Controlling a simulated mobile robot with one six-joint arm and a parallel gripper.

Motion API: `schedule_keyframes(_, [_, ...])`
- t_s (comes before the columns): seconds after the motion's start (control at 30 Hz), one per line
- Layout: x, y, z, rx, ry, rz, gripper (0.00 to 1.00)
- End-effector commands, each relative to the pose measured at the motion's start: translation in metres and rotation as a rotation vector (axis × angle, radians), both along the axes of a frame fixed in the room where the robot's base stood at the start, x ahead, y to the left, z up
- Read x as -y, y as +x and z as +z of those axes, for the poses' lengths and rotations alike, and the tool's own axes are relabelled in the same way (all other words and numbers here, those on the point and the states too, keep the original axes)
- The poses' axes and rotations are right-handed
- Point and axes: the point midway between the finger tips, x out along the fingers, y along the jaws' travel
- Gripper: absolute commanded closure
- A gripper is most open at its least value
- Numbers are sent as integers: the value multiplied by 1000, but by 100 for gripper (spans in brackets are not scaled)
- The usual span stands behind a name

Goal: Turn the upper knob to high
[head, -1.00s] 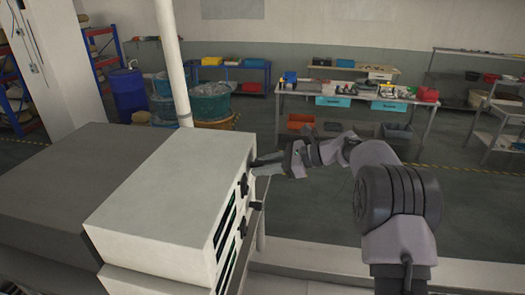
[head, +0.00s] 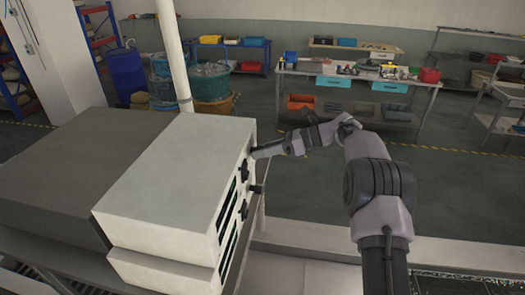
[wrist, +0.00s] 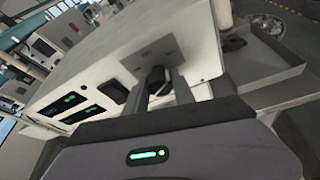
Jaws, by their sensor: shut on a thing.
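The upper knob (wrist: 157,80) is dark and sits on a grey square plate (wrist: 172,48) on the white panel. In the wrist view my gripper (wrist: 162,84) has a finger on each side of it and is shut on it. In the head view my gripper (head: 256,153) is at the far upper end of the front face of the stacked white cabinet (head: 180,165), and it hides the knob there. Any mark on the knob or its setting is too small to read.
Other black knobs (head: 243,171) (head: 243,209) are on the front face. Green-lit displays (wrist: 70,101) are at left. Open floor (head: 320,195) lies right of the cabinet.

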Motion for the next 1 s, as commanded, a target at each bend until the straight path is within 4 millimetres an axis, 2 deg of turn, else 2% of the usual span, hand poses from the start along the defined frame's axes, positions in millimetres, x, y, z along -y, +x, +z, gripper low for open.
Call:
schedule_keyframes(0.27, [0, 0, -1, -1, -1, 0, 100])
schedule_keyframes(0.3, [0, 0, -1, -1, -1, 0, 62])
schedule_keyframes(0.37, [0, 0, -1, -1, -1, 0, 50])
schedule_keyframes(0.4, [0, 0, -1, -1, -1, 0, 48])
schedule_keyframes(0.67, [1, 0, 0, 0, 0, 0, 48])
schedule_keyframes(0.73, [7, 0, 1, 2, -1, -1, 48])
schedule_keyframes(1.0, [75, -4, 25, 2, 0, -4, 48])
